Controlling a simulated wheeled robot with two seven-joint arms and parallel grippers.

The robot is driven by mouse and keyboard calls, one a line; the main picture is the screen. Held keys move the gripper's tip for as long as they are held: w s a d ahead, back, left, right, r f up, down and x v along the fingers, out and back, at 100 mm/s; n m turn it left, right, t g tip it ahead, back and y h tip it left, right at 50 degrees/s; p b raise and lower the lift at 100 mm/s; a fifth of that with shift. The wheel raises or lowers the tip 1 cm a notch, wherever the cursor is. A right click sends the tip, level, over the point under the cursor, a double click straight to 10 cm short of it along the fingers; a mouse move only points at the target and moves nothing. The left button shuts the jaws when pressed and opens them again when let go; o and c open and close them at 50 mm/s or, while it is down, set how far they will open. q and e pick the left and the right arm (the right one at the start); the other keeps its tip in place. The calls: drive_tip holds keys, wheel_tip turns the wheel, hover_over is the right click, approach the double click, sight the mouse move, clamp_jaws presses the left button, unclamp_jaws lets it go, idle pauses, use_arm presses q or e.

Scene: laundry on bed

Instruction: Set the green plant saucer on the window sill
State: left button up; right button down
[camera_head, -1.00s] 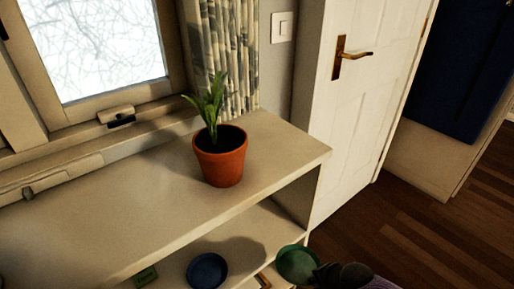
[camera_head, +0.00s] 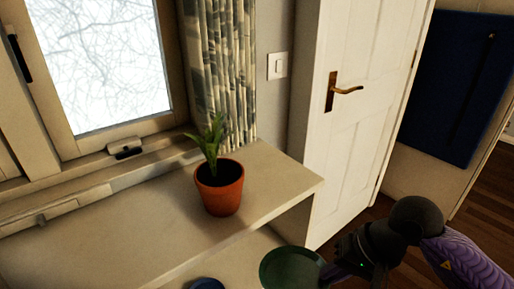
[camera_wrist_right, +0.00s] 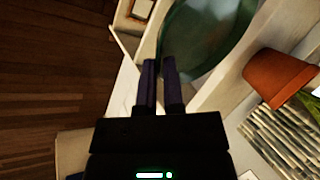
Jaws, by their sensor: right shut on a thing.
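The green saucer (camera_head: 291,268) is at the bottom of the head view, in front of the shelf unit's right end. My right gripper (camera_head: 328,276) is shut on its right edge. In the right wrist view the dark fingers (camera_wrist_right: 160,72) are close together at the rim of the saucer (camera_wrist_right: 207,38), which is partly cut off by the frame. The window sill (camera_head: 75,203) runs below the window, with a broad pale top. A terracotta pot with a green plant (camera_head: 220,190) stands near its right end.
A patterned curtain (camera_head: 222,70) hangs behind the pot. A white door (camera_head: 350,130) is to the right. The pale top left of the pot is clear.

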drive_tip(key=s+d+r+n+g, duration=0.1)
drive_tip(key=s+r+n, duration=0.2)
drive_tip(key=r, duration=0.1)
drive_tip(key=shift+s+r, duration=0.25)
drive_tip(key=shift+r, duration=0.15)
